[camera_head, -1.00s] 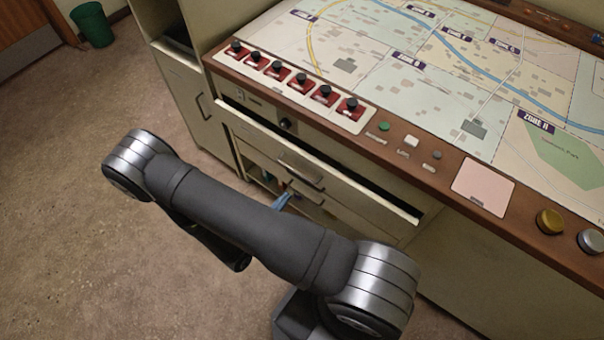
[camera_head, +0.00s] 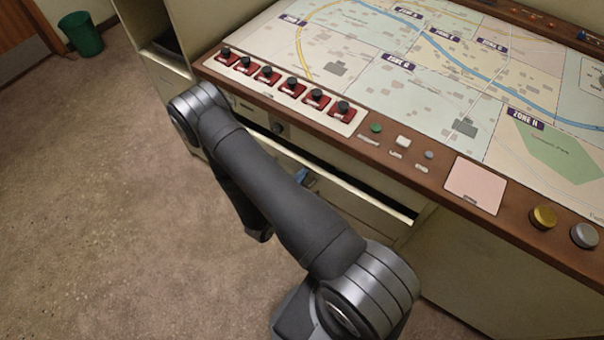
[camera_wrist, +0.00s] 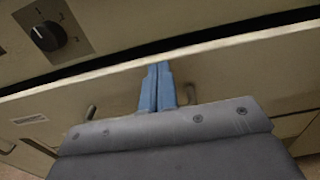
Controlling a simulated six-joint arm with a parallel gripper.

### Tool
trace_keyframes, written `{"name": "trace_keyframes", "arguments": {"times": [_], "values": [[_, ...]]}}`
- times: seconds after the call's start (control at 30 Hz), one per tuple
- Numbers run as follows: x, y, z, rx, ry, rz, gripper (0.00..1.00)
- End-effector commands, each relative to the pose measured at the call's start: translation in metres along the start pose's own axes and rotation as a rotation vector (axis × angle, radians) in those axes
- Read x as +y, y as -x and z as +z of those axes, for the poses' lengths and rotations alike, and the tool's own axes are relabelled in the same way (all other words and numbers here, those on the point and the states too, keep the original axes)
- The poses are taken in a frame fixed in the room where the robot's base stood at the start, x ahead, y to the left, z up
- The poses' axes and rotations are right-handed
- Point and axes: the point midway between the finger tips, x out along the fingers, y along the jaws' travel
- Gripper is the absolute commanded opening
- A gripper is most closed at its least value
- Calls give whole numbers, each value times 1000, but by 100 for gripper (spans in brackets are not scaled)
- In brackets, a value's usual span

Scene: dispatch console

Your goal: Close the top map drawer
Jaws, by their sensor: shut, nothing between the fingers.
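The top map drawer (camera_head: 352,204) is a beige drawer under the console's front edge, partly hidden by my arm in the head view. A dark gap shows behind its top edge, so it stands partly open. In the wrist view its front (camera_wrist: 235,75) fills the middle. My gripper (camera_wrist: 157,68) has blue fingers, shut together and empty, at the drawer front. Parts of the handle (camera_wrist: 190,93) show on either side of the fingers. Whether the fingertips touch the front, I cannot tell. In the head view only a bit of blue finger (camera_head: 304,178) shows past my arm.
The console top holds a zone map (camera_head: 400,75), a row of red switches (camera_head: 291,87) and several buttons along its wooden edge. A black knob (camera_wrist: 48,36) sits on the panel above the drawer. A green bin (camera_head: 82,33) stands far left; the floor there is clear.

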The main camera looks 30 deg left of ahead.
Motion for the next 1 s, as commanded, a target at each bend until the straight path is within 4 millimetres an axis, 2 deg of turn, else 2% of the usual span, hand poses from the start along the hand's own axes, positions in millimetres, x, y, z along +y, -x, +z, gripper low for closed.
{"name": "trace_keyframes", "arguments": {"times": [0.57,0.83,1.0], "values": [[0,-10,0,0,-1,-1,0],[-1,-43,0,0,-2,-4,0],[0,-56,0,0,-1,-2,0]]}}
